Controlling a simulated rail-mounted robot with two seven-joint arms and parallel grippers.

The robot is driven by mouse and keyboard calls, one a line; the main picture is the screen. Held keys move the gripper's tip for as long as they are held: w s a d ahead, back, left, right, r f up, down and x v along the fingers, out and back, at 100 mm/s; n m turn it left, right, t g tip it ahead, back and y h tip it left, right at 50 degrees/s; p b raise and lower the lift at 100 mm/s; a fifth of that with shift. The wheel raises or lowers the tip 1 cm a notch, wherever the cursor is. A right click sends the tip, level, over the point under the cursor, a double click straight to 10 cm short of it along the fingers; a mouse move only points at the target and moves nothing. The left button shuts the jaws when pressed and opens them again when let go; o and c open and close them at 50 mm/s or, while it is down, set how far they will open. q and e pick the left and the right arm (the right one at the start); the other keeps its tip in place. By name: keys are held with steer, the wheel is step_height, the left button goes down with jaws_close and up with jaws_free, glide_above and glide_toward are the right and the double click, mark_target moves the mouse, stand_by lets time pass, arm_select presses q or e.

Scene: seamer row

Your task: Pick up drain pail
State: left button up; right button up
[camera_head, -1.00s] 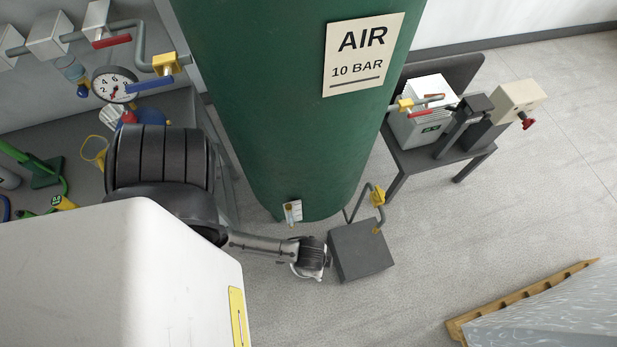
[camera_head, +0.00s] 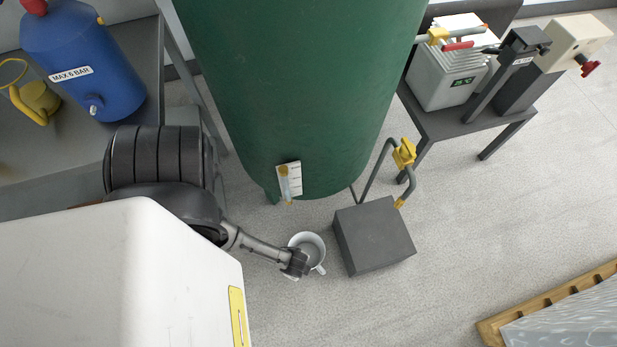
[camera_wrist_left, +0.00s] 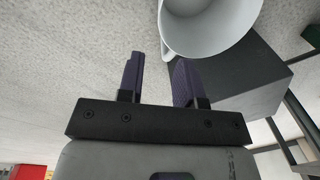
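The drain pail (camera_head: 309,243) is a small pale grey, open-topped pail with a side handle. It stands on the floor between the green air tank and a dark grey block. In the left wrist view the pail (camera_wrist_left: 207,28) fills the top middle, just beyond the fingertips and somewhat right of the gap between them. My left gripper (camera_head: 295,264) is at the near side of the pail in the head view and hides part of it. In the wrist view the left gripper (camera_wrist_left: 158,75) is open, with nothing between its fingers. My right gripper is not seen.
The dark block (camera_head: 375,236) is close on the right, below a pipe with a yellow valve (camera_head: 404,154). A pallet (camera_head: 545,305) is at lower right. Floor in front is clear.

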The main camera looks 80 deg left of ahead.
arm_select(q)
steer(key=f+b, duration=0.4)
steer(key=f, duration=0.1)
steer(key=a+f+b, duration=0.1)
steer(key=f+b, duration=0.3)
steer(key=f, duration=0.1)
steer(key=f+b, duration=0.4)
steer(key=f, duration=0.1)
steer(key=shift+w+a, duration=0.3)
steer(key=shift+a, duration=0.05)
steer(key=shift+c, duration=0.5)
jaws_close()
